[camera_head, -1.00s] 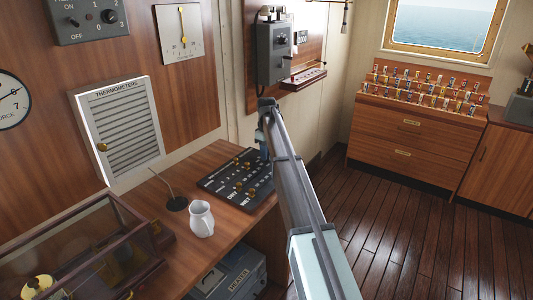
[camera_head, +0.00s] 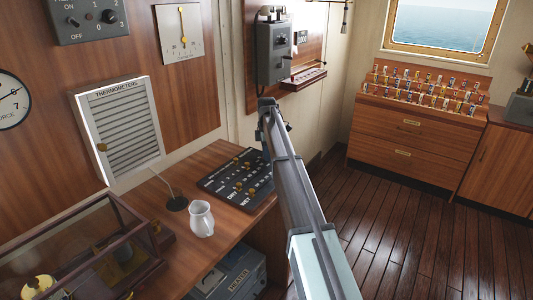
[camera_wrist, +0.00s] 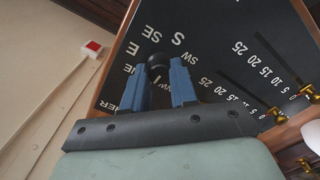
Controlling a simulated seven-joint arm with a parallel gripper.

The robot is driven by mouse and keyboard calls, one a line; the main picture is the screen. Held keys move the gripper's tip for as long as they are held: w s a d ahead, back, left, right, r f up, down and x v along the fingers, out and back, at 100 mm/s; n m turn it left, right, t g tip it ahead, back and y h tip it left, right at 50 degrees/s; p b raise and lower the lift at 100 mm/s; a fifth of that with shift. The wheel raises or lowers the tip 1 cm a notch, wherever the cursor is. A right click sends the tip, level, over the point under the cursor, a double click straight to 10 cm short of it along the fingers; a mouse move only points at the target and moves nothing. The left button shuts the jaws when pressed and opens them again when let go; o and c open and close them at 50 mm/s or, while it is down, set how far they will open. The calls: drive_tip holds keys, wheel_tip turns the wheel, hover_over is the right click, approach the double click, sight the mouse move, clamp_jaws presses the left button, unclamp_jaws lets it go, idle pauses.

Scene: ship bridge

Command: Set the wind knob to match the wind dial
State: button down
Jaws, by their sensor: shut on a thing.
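The wind knob (camera_wrist: 158,61) is a black round knob on a black panel, ringed by white compass letters such as E, SE, S and SW. My gripper (camera_wrist: 160,70) has its two blue fingers on either side of it, shut on it. The fingers hide part of the lettering, and I cannot read the knob's setting. In the head view the panel (camera_head: 213,183) lies on the desk, and my arm covers its right side and the knob. A round white dial (camera_head: 10,112) lettered FORCE, with a black hand pointing up and right, is cut by the left edge.
Brass slider knobs (camera_wrist: 280,118) stand on the same panel, right of my gripper. A white jug (camera_head: 201,219) stands on the desk in front of the panel, and a glass case (camera_head: 95,235) is at the left. A grey box (camera_head: 272,52) hangs on the wall behind.

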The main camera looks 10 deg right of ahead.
drive_tip(key=shift+n, duration=0.4)
drive_tip(key=c, duration=0.9)
unclamp_jaws()
wheel_tip(320, 180, up, 14)
drive_tip(key=shift+f, duration=0.1)
